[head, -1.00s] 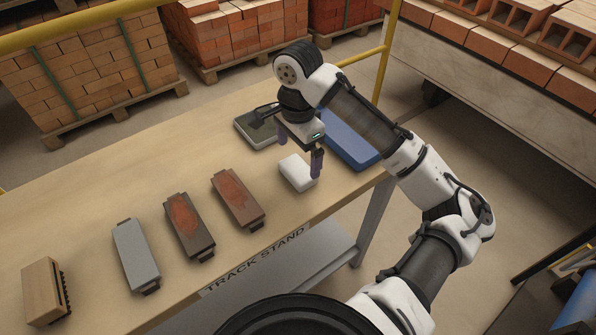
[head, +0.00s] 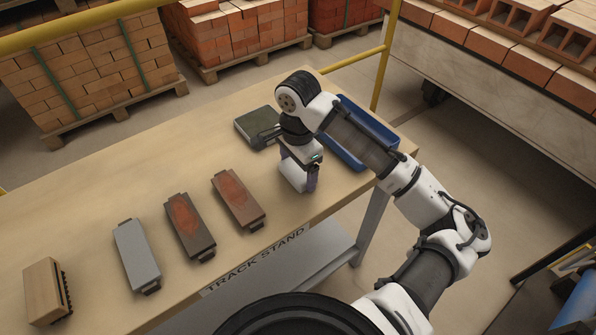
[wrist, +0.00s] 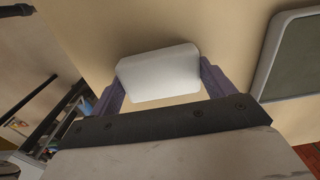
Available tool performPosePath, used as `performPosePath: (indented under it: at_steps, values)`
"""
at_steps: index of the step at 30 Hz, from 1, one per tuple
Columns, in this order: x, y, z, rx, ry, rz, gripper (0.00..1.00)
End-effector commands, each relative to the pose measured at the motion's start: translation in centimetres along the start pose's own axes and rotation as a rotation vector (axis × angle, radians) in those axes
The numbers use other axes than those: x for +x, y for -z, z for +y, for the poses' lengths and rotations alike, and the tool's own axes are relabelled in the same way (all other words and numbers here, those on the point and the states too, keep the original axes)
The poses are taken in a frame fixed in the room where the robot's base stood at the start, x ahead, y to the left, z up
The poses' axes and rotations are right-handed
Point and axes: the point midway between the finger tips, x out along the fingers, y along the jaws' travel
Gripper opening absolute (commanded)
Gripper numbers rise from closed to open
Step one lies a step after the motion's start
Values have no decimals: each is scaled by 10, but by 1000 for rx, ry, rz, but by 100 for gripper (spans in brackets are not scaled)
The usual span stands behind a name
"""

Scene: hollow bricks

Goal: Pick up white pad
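The white pad (head: 291,178) lies on the tan table near its front right edge. In the wrist view the pad (wrist: 158,72) is a pale rounded block between my two purple-grey fingers. My gripper (head: 298,176) points down over the pad, with one finger at each end of it. In the wrist view my gripper (wrist: 160,78) is spread about as wide as the pad is long. I cannot tell whether the fingers touch it. The gripper and wrist hide part of the pad in the head view.
A grey-framed dark green panel (head: 256,124) lies behind my gripper, and a blue tray (head: 345,148) lies to its right. Left of the pad are two red-patched blocks (head: 238,198) (head: 189,225), a grey block (head: 136,255) and a wooden brush (head: 42,288). The table's back left is clear.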

Motion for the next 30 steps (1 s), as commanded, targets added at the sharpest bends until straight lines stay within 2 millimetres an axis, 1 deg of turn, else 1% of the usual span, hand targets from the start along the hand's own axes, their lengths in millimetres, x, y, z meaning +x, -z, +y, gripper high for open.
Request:
performPosePath:
  at_steps: [8,11,14,17,24,30]
  values:
    - [-1,0,0,0,0,0,60]
    - [-5,0,0,0,1,1,60]
    - [-13,0,-1,0,1,1,60]
    - [-29,0,-1,-1,2,2,60]
    - [-98,1,0,1,1,8,60]
    - [-151,0,0,0,2,6,60]
